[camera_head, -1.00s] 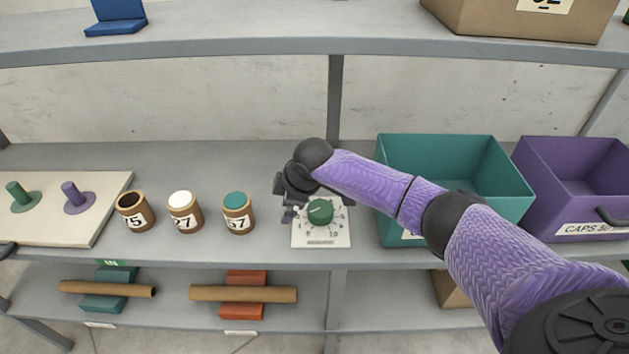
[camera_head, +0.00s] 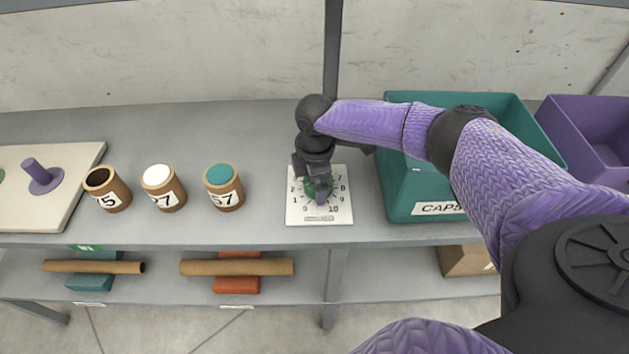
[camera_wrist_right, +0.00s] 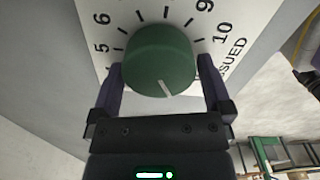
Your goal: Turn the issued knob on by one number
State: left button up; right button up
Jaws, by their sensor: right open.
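A green round knob (camera_head: 319,184) sits on a white dial plate (camera_head: 340,213) with numbers around it, on the shelf. The right wrist view shows the knob (camera_wrist_right: 160,58) large, with a pale pointer line on its face, and a label partly reading "SUED" on the plate. My right gripper (camera_head: 318,192) is over the dial and partly hides the knob in the head view. In the right wrist view its fingers (camera_wrist_right: 160,72) are open, one on each side of the knob; I cannot tell whether they touch it. My left gripper is not in view.
Three labelled tubes, the nearest with a teal top (camera_head: 223,187), stand left of the dial. A teal bin (camera_head: 408,200) stands close on its right, with a purple bin (camera_head: 590,130) beyond. A peg board (camera_head: 60,215) lies far left. Cardboard rolls rest on the lower shelf.

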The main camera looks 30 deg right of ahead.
jog(key=c, duration=1)
jog(key=shift+r+m+p, duration=0.15)
jog(key=shift+m+p, duration=0.45)
jog(key=shift+p, duration=0.15)
jog(key=shift+m+p, duration=0.65)
jog(key=shift+m, duration=0.15)
jog(key=shift+w+m+p, duration=0.1)
jog(key=shift+m+p, duration=0.45)
jog(key=shift+m, duration=0.45)
jog(key=m+p, duration=0.2)
jog(key=m, duration=0.2)
jog(key=shift+d, duration=0.15)
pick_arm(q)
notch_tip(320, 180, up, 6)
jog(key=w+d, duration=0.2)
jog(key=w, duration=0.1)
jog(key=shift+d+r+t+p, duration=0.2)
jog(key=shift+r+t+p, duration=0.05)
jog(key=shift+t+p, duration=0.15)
pick_arm(e)
jog(key=shift+w+d+m, duration=0.1)
jog(key=shift+m, duration=1.3)
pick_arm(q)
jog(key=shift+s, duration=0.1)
